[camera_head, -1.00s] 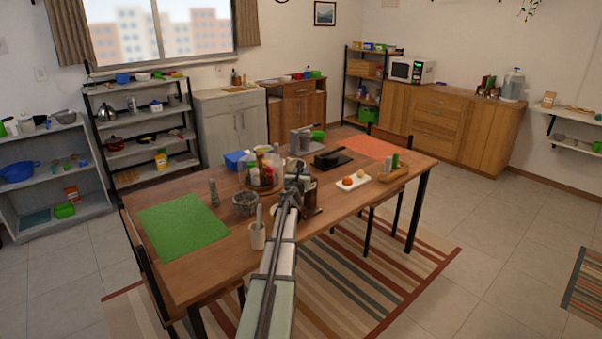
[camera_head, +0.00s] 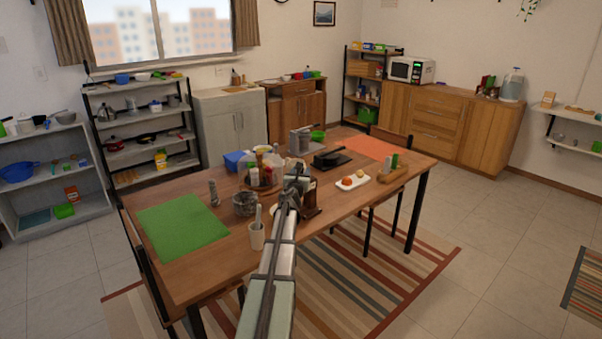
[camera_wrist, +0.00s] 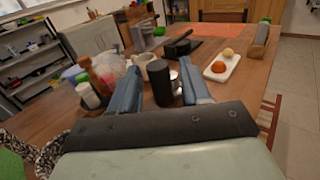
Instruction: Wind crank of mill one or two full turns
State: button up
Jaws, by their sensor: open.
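A brown wooden mill (camera_head: 313,204) stands on the table, partly hidden behind my gripper (camera_head: 297,181) in the head view. In the wrist view a dark upright cylinder (camera_wrist: 158,84), which looks like the knob of the mill's crank, stands between the two blue-grey fingers of my gripper (camera_wrist: 161,88). The fingers are open, with a gap on each side of the knob; whether either touches it I cannot tell. A pale rounded part shows just behind the knob. The rest of the crank is hidden.
A group of spice jars (camera_wrist: 92,88) stands close left of my gripper. A white tray (camera_wrist: 233,61) with round items lies to the right. A black item (camera_wrist: 181,46) and a grey dispenser (camera_head: 299,142) stand farther back.

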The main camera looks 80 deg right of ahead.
jog(key=w+a, duration=0.1)
jog(key=a, duration=1.1)
jog(key=shift+a, duration=0.4)
jog(key=shift+w, duration=0.1)
